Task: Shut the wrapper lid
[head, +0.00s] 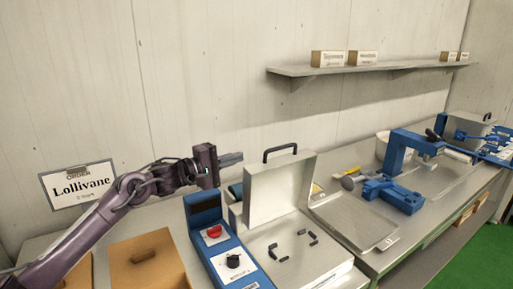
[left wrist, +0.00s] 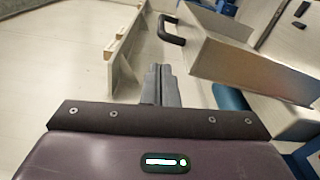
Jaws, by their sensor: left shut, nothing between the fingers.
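The wrapper is a silver machine (head: 300,262) with a blue control panel (head: 222,248) on its left. Its lid (head: 278,188) stands open, raised nearly upright, with a black handle (head: 280,151) on its top edge. In the left wrist view the lid (left wrist: 245,52) is at the right, with its handle (left wrist: 170,36) above and right of the fingers. My left gripper (head: 241,159) is shut and empty, left of the lid and a little below handle height, apart from both. It also shows in the left wrist view (left wrist: 160,72). My right gripper is not in view.
Several small dark pieces (head: 301,233) lie on the wrapper's bed. A metal tray (head: 352,222) and a blue machine (head: 396,160) stand to the right. A brown box (head: 146,262) is at the left. A wall shelf (head: 330,70) with small boxes is above. Wall space is clear above the lid.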

